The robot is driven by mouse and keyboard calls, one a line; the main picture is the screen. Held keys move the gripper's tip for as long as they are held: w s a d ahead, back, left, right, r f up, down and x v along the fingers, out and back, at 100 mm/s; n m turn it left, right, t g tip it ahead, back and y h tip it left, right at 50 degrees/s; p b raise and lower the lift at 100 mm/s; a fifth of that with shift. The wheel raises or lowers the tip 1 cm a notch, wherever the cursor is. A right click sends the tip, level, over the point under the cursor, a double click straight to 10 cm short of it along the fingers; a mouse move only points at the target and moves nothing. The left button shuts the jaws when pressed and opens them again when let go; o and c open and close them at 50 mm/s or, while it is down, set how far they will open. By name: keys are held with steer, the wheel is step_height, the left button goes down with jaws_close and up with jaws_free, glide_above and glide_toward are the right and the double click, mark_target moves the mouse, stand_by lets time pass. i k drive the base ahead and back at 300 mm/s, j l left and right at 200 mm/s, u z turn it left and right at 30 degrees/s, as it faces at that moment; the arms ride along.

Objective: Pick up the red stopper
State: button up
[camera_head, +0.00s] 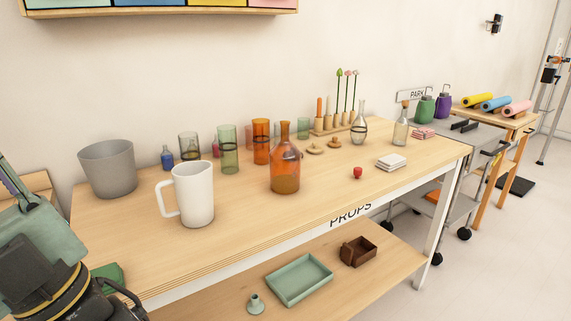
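The red stopper (357,172) is small and rounded. It lies on the light wooden tabletop (250,222), right of the middle and near the front edge. Bare table surrounds it, with no object touching it. My arm shows at the lower left, far from the stopper. Dark parts at its end (118,287) are cut off by the bottom edge, and I cannot make out the fingertips.
An orange bottle (285,177) and a white pitcher (193,195) stand left of the stopper. White tiles (391,161) lie to its right. Small wooden pieces (315,148), a clear flask (359,130) and a wooden rack (335,125) are behind. The lower shelf holds a green tray (300,296).

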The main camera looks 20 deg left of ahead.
mark_target(358, 171)
steer(key=i+l+z, duration=0.3)
steer(key=i, duration=0.3)
steer(key=i+l+z, duration=0.15)
steer(key=i+z, duration=0.2)
steer(key=i, duration=0.25)
